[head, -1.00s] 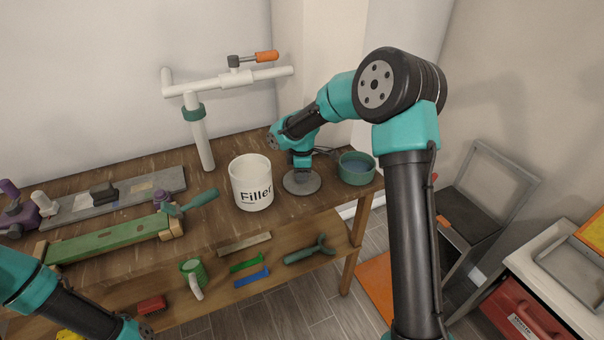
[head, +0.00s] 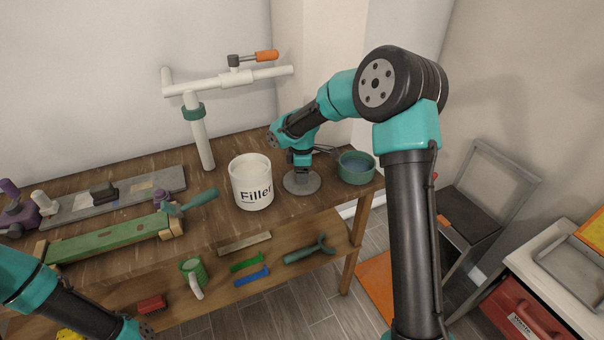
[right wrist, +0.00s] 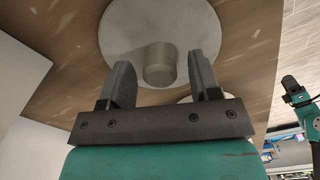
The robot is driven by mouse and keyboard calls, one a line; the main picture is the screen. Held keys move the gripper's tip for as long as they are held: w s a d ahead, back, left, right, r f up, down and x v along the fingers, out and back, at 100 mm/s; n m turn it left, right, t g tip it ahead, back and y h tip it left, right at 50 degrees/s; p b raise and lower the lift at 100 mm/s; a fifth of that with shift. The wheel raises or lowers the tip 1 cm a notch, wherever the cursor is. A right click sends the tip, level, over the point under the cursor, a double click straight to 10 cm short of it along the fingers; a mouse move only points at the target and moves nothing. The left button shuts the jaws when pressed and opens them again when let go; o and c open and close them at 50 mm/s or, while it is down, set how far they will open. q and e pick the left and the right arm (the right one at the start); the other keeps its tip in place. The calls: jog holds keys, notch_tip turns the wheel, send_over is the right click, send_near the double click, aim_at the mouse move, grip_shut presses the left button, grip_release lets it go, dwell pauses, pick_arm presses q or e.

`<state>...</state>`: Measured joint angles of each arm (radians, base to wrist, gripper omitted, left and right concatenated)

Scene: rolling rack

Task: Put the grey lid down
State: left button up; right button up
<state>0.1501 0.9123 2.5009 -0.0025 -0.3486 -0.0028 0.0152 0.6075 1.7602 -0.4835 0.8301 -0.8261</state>
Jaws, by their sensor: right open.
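The grey lid (head: 302,186) is a round disc lying flat on the wooden workbench, between the white Filler tub and the green bowl. In the right wrist view the lid (right wrist: 128,24) shows with its knob (right wrist: 159,66) in the space between my fingers. My right gripper (head: 301,168) is just above the lid; in the right wrist view its fingers (right wrist: 163,80) stand apart on either side of the knob, with gaps. The white Filler tub (head: 252,188) stands upright, left of the lid. My left arm shows at the lower left; its fingers are not visible.
A green bowl (head: 356,170) stands right of the lid near the bench end. A white pipe stand (head: 200,140) rises behind the tub. A green level (head: 105,240) lies at the left.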

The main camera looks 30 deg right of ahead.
notch_tip(320, 180, up, 12)
jog(key=shift+f, duration=0.15)
jog(key=shift+a, duration=0.1)
dwell(0.7)
